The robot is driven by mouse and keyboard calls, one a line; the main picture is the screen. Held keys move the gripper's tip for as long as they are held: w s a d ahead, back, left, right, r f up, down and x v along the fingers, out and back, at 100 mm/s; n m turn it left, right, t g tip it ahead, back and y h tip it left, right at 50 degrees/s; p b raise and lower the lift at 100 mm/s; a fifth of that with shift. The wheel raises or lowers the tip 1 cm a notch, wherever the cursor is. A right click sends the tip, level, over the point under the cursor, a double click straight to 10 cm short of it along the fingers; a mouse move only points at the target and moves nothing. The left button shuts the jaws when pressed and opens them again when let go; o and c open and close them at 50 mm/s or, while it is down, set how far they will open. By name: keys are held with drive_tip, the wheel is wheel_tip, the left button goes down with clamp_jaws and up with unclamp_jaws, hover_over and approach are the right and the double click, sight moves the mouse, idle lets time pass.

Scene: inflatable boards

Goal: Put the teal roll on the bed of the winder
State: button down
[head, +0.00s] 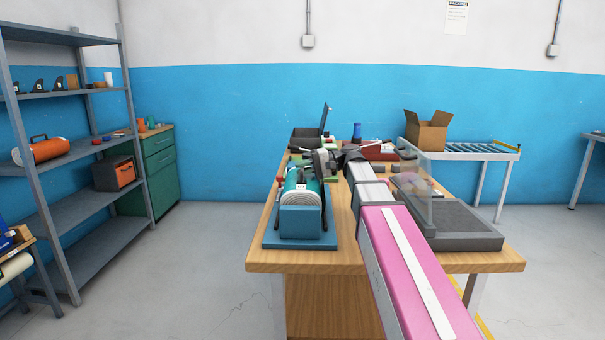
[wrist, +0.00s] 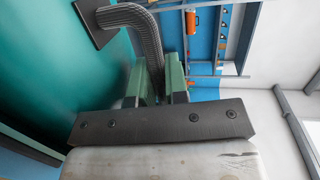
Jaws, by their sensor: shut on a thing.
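The teal roll (head: 293,187) has a pale spiral end and a white label. In the head view it lies over the blue winder (head: 300,222) at the left of the workbench; whether it touches the bed, which is hidden, I cannot tell. In the wrist view the roll's teal side (wrist: 60,70) fills the left. A braided grey handle (wrist: 130,15) curves from a dark patch on it. My gripper (wrist: 161,72) is shut on this handle between its green fingers. In the head view my gripper (head: 322,162) is beside the roll's upper right, partly hidden.
The wooden workbench (head: 265,255) carries a dark grey machine with a clear guard (head: 418,185) at right. An open carton (head: 427,132) sits on a roller table. Shelves (head: 85,178) stand left; floor between is clear.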

drive_tip(key=shift+f, duration=0.85)
drive_tip(key=c, duration=1.1)
unclamp_jaws()
drive_tip(key=v, duration=0.7)
drive_tip(key=shift+d+r, duration=0.25)
